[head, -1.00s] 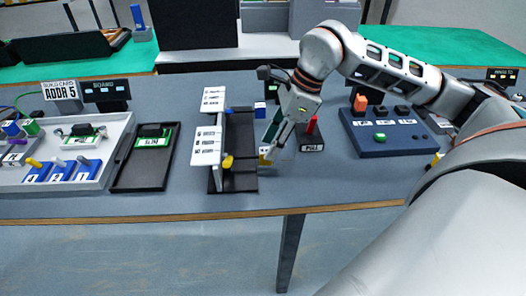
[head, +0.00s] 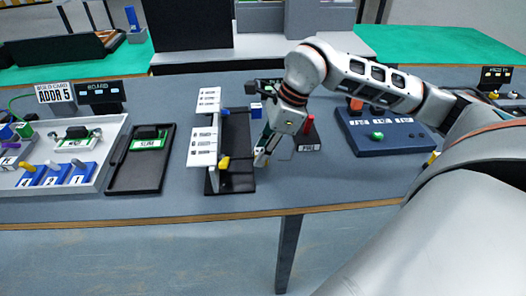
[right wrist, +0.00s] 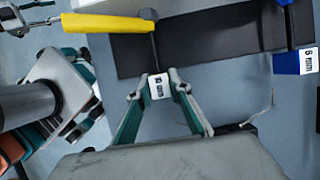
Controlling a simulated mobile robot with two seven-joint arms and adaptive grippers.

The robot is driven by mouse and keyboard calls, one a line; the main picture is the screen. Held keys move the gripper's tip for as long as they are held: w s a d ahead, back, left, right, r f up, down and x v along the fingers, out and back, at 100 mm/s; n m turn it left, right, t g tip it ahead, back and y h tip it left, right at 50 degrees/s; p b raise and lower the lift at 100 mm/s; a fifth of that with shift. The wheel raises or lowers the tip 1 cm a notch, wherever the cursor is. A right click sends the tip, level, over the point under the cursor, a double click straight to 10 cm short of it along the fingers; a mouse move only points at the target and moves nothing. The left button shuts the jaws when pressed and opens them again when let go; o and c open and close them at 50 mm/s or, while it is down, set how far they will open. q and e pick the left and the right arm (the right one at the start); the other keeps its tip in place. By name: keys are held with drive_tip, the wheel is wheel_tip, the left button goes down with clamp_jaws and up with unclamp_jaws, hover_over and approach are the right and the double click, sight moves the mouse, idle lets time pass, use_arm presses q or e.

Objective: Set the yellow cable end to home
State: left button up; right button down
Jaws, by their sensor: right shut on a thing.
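My right gripper (head: 260,158) is shut on a small block with a white "mm" label (right wrist: 158,87), just right of the black fixture base (head: 240,180). In the right wrist view the block sits between the green fingertips (right wrist: 157,88), and its sides are mostly hidden. I cannot make out a yellow cable end for certain. A yellow handle (head: 224,163) is on the fixture; it also shows in the right wrist view (right wrist: 105,24). My left gripper is not in the head view.
A blue block labelled "8 mm" (right wrist: 297,62) is at the fixture's far end. A box labelled PULL (head: 309,146) and a blue button panel (head: 380,140) are to the right. A black tray (head: 124,180) is left. A thin pale cable (right wrist: 262,110) lies beside the gripper.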

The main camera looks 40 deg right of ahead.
drive_tip(key=shift+w+a+r, duration=0.1)
drive_tip(key=shift+w+a, duration=0.25)
drive_tip(key=shift+a, duration=0.25)
drive_tip(key=shift+w+a+r, duration=0.1)
drive_tip(key=shift+w+a, duration=0.25)
drive_tip(key=shift+a, duration=0.2)
drive_tip(key=shift+w+a+f, duration=0.1)
drive_tip(key=shift+w+a, duration=0.05)
drive_tip(key=shift+a, duration=0.15)
drive_tip(key=c, duration=2)
unclamp_jaws()
drive_tip(key=shift+c, duration=0.2)
drive_tip(key=shift+o, duration=1)
drive_tip(key=shift+w+a, duration=0.1)
drive_tip(key=v, duration=1.2)
drive_tip(key=shift+s+f, duration=0.1)
drive_tip(key=shift+s, duration=0.15)
